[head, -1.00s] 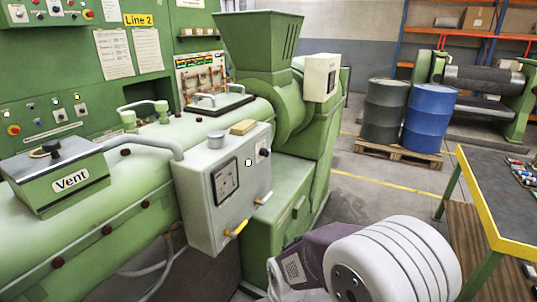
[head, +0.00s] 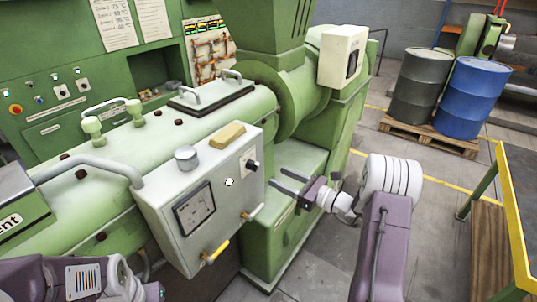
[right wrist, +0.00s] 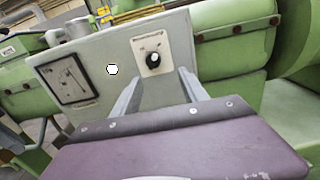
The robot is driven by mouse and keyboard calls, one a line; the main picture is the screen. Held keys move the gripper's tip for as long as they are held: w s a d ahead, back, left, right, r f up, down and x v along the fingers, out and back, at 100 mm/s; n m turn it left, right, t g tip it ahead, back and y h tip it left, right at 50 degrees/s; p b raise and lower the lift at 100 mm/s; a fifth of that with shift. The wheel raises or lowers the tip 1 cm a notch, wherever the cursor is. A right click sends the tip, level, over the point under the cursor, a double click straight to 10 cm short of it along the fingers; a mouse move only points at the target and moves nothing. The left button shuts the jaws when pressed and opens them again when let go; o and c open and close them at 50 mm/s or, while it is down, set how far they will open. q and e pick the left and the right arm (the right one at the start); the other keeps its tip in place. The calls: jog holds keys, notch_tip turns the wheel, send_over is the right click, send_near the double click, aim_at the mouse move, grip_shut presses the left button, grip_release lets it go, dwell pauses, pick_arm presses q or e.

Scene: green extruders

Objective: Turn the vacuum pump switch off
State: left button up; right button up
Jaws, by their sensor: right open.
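A black rotary switch knob (head: 252,165) sits on a pale plate on the front of the grey control box (head: 168,228). It also shows in the right wrist view (right wrist: 153,60); its setting and any lettering are too small to read. My right gripper (head: 278,177) is open and empty, its fingers pointing at the box from the right, a little apart from the knob. In the right wrist view, the fingertips (right wrist: 160,76) flank the knob from just below. My left arm shows at the bottom left, but its gripper fingers are not in view.
The box also carries a dial gauge (head: 194,208), a yellow-handled valve (head: 216,250) and a grey cap (head: 186,158). The green extruder (head: 175,150) lies behind it. Drums (head: 470,98) on a pallet and a yellow-edged table (head: 515,225) stand right, with bare floor between.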

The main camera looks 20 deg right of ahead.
aim_at(257, 168)
jog(key=p+x, duration=0.1)
jog(key=x, duration=0.1)
jog(key=p+x, duration=0.1)
jog(key=x, duration=0.1)
jog(key=p+x, duration=0.1)
jog(key=x, duration=0.1)
jog(key=shift+a+r, duration=0.4)
jog(key=shift+a, duration=0.05)
jog(key=shift+w+a+r, duration=0.1)
jog(key=shift+w+a, duration=0.2)
jog(key=shift+a, duration=0.25)
jog(key=shift+w+a, duration=0.3)
jog(key=shift+a, duration=0.25)
jog(key=shift+w+d, duration=0.1)
jog(key=shift+d, duration=0.05)
jog(key=shift+c, duration=0.9)
jog(key=shift+w+d, duration=0.1)
jog(key=c, duration=0.5)
grip_shut()
pick_arm(q)
jog(key=r, duration=0.1)
jog(key=a+r, duration=0.1)
jog(key=r, duration=0.1)
jog(key=shift+s+a+r, duration=0.15)
jog(key=shift+s+r, duration=0.2)
jog(key=shift+s, duration=0.05)
